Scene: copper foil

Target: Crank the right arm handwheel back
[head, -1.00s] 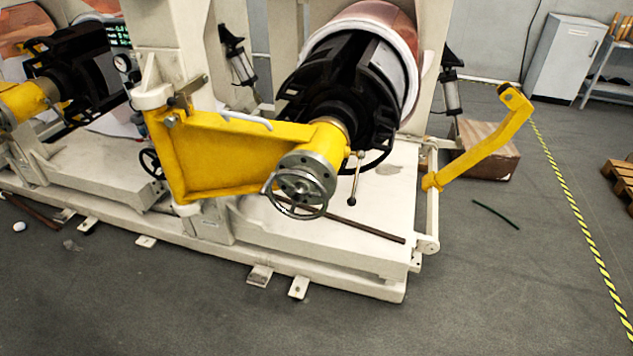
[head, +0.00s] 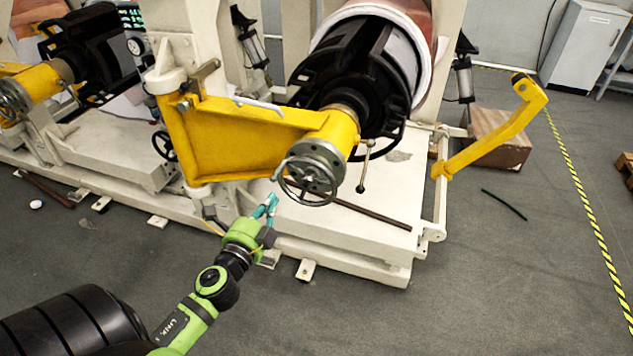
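The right arm handwheel (head: 307,180) is a grey metal wheel with spokes. It sits at the end of the thick yellow arm (head: 238,137), below the black chuck (head: 352,92) that carries the copper roll (head: 415,14). My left gripper (head: 269,203) has teal fingers and points up toward the wheel, just below and left of its rim. It appears apart from the wheel. The fingers are small and seen at an angle, so I cannot tell whether they are open or shut. My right gripper is not in view.
A second yellow arm with its own handwheel (head: 12,100) stands at the far left. A thin lever (head: 364,166) hangs right of the near wheel. A cream machine base (head: 345,225) lies below it. The grey floor (head: 480,280) at right is mostly clear.

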